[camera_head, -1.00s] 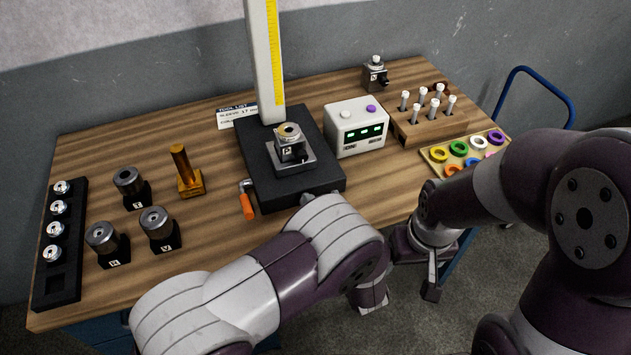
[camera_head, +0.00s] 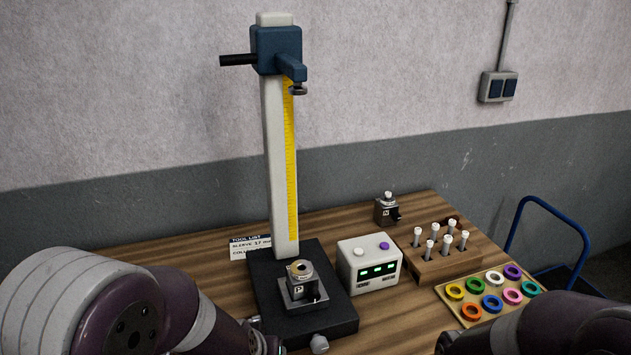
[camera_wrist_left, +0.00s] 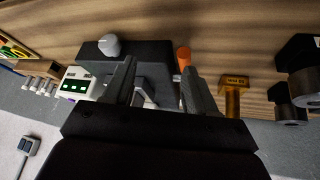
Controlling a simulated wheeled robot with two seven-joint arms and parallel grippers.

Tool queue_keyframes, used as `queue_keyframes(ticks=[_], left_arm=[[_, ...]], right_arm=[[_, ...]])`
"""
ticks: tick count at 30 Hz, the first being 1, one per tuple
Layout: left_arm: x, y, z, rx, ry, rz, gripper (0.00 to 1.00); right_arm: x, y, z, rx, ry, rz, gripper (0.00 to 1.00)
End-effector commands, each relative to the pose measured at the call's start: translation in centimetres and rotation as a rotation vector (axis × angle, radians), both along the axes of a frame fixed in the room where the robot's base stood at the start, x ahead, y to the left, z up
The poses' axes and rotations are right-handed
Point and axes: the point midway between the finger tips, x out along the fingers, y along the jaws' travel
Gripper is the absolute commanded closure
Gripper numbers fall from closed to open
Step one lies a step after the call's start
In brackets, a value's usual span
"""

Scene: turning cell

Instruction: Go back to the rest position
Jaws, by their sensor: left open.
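My left gripper (camera_wrist_left: 158,88) is open in the left wrist view, with two dark fingers apart and nothing seen held between them. Behind the fingers lie the black base (camera_wrist_left: 158,55) of the height stand and the orange handle (camera_wrist_left: 184,58). In the head view my left arm (camera_head: 110,310) comes in at the lower left; its gripper cannot be made out there. My right arm (camera_head: 555,328) shows at the lower right corner, and its gripper is out of the picture.
The tall measuring stand (camera_head: 272,150) rises from the table, with a tool holder (camera_head: 301,285) on its base. Right of it are a display box (camera_head: 369,264), a wooden pin block (camera_head: 440,262), a ring tray (camera_head: 470,315) and a blue cart rail (camera_head: 545,204). A brass post (camera_wrist_left: 233,95) shows in the left wrist view.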

Motion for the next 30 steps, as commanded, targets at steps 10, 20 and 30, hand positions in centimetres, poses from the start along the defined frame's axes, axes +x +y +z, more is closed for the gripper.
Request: queue_keyframes(ticks=[10,20,30], left_arm=[[-12.5,8.8,1.0,0.105,0.400,0.014,0.43],[-12.5,8.8,1.0,0.105,0.400,0.014,0.43],[-12.5,8.8,1.0,0.105,0.400,0.014,0.43]], right_arm=[[0.0,0.0,0.0,0.000,0.000,0.000,0.19],[0.0,0.0,0.0,0.000,0.000,0.000,0.19],[0.0,0.0,0.0,0.000,0.000,0.000,0.19]])
